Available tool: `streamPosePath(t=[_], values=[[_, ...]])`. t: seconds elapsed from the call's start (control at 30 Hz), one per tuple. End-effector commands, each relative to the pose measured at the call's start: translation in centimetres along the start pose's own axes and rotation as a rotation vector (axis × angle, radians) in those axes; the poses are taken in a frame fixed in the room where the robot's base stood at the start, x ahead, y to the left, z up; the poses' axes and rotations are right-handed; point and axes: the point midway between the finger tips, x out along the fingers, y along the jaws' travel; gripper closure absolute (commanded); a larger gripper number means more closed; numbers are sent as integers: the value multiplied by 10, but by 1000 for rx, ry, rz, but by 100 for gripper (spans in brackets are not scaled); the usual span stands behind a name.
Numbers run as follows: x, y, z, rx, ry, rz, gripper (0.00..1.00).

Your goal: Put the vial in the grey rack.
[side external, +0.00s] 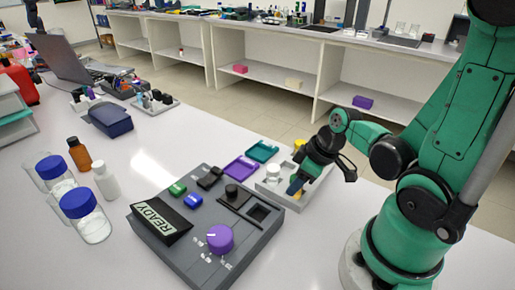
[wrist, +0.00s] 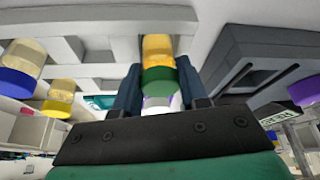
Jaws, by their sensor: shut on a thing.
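The vial (wrist: 158,52) has an amber body and a green cap. In the wrist view it is between the two fingers of my gripper (wrist: 157,92), which is shut on it near the cap. The light grey rack (wrist: 92,70) is behind and to the left of the vial there. In the side view my gripper (side external: 296,190) is low over the pale grey rack (side external: 272,197), and its fingers mostly hide the vial. I cannot tell whether the vial's lower end is inside a rack opening.
Vials with a blue cap (wrist: 18,82) and a yellow cap (wrist: 56,107) show at the rack's left in the wrist view. A dark grey console (side external: 205,225) with a purple knob (side external: 220,239) stands beside the rack. Purple (side external: 240,167) and green (side external: 262,151) trays lie behind.

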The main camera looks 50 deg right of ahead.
Motion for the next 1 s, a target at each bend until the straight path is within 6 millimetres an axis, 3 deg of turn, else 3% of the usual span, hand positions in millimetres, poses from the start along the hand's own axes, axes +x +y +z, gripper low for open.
streamPosePath(t=[0.4, 0.43, 0.53, 0.77, 0.8, 1.0], values=[[-1, -2, 3, 0, 0, 0, 100], [-1, -2, 3, 0, 0, 0, 57], [-1, -3, 3, 0, 0, 0, 29], [-1, -3, 3, 0, 0, 0, 26], [-1, -3, 3, 0, 0, 0, 18], [-1, -3, 3, 0, 0, 0, 18]])
